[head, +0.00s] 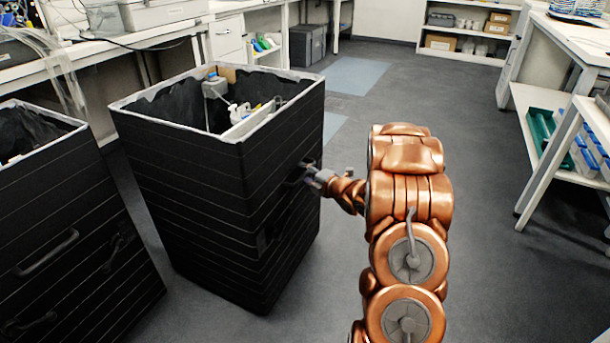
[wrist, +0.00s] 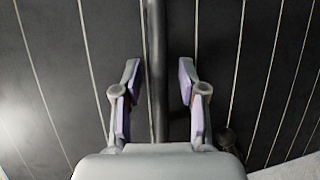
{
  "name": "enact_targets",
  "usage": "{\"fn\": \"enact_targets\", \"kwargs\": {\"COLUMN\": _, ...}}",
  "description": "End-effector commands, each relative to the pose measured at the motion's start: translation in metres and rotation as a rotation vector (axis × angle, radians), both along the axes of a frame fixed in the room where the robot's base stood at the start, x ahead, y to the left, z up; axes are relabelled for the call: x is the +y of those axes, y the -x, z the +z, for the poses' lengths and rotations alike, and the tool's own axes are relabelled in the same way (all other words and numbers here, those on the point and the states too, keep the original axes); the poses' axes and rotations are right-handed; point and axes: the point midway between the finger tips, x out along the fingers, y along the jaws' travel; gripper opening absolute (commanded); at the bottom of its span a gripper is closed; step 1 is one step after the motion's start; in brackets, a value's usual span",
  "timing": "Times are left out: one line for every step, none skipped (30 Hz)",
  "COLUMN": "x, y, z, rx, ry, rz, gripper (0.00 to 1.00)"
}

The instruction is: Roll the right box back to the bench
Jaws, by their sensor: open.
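The right box (head: 200,200) is a tall black bin with pale stripes, an open pale rim and mixed items inside. It stands on the floor, at an angle, in the left half of the head view. My gripper (head: 313,177) is at its right side, by a handle there. In the wrist view, the open jaws of my gripper (wrist: 159,78) stand on either side of a dark handle bar (wrist: 156,40), with a gap on both sides. The white bench (head: 150,42) is behind the box at upper left. The box's underside is hidden.
Another black box (head: 75,240) stands close to the left of the right box, with a narrow gap. A grey case (head: 305,45) stands on the floor at the back. A white shelf table (head: 560,110) is at right. The grey floor (head: 500,270) in between is clear.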

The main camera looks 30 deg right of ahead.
Motion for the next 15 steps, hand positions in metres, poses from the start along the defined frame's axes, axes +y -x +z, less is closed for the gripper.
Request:
{"fn": "enact_targets", "kwargs": {"x": 0.0001, "y": 0.0000, "z": 0.0000, "rx": 0.000, "ry": 0.000, "rz": 0.000, "gripper": 0.41}}
{"fn": "enact_targets", "kwargs": {"x": 0.0000, "y": 0.0001, "z": 0.0000, "rx": 0.000, "ry": 0.000, "rz": 0.000, "gripper": 0.41}}
{"fn": "enact_targets", "kwargs": {"x": 0.0000, "y": 0.0001, "z": 0.0001, "rx": 0.000, "ry": 0.000, "rz": 0.000, "gripper": 0.40}}
{"fn": "enact_targets", "kwargs": {"x": 0.0001, "y": 0.0001, "z": 0.0001, "rx": 0.000, "ry": 0.000, "rz": 0.000, "gripper": 0.37}}
{"fn": "enact_targets", "kwargs": {"x": 0.0001, "y": 0.0001, "z": 0.0001, "rx": 0.000, "ry": 0.000, "rz": 0.000, "gripper": 0.34}}
{"fn": "enact_targets", "kwargs": {"x": 0.0001, "y": 0.0001, "z": 0.0001, "rx": 0.000, "ry": 0.000, "rz": 0.000, "gripper": 0.30}}
{"fn": "enact_targets", "kwargs": {"x": 0.0001, "y": 0.0001, "z": 0.0001, "rx": 0.000, "ry": 0.000, "rz": 0.000, "gripper": 0.27}}
{"fn": "enact_targets", "kwargs": {"x": 0.0001, "y": 0.0001, "z": 0.0001, "rx": 0.000, "ry": 0.000, "rz": 0.000, "gripper": 0.23}}
{"fn": "enact_targets", "kwargs": {"x": 0.0001, "y": 0.0001, "z": 0.0001, "rx": 0.000, "ry": 0.000, "rz": 0.000, "gripper": 0.19}}
{"fn": "enact_targets", "kwargs": {"x": 0.0000, "y": 0.0001, "z": 0.0001, "rx": 0.000, "ry": 0.000, "rz": 0.000, "gripper": 0.16}}
{"fn": "enact_targets", "kwargs": {"x": 0.0001, "y": 0.0001, "z": 0.0000, "rx": 0.000, "ry": 0.000, "rz": 0.000, "gripper": 0.13}}
{"fn": "enact_targets", "kwargs": {"x": 0.0001, "y": 0.0001, "z": 0.0000, "rx": 0.000, "ry": 0.000, "rz": 0.000, "gripper": 0.09}}
{"fn": "enact_targets", "kwargs": {"x": 0.0001, "y": 0.0001, "z": 0.0000, "rx": 0.000, "ry": 0.000, "rz": 0.000, "gripper": 0.06}}
{"fn": "enact_targets", "kwargs": {"x": 0.0001, "y": 0.0001, "z": 0.0000, "rx": 0.000, "ry": 0.000, "rz": 0.000, "gripper": 0.03}}
{"fn": "enact_targets", "kwargs": {"x": 0.0001, "y": 0.0001, "z": 0.0000, "rx": 0.000, "ry": 0.000, "rz": 0.000, "gripper": 0.00}}
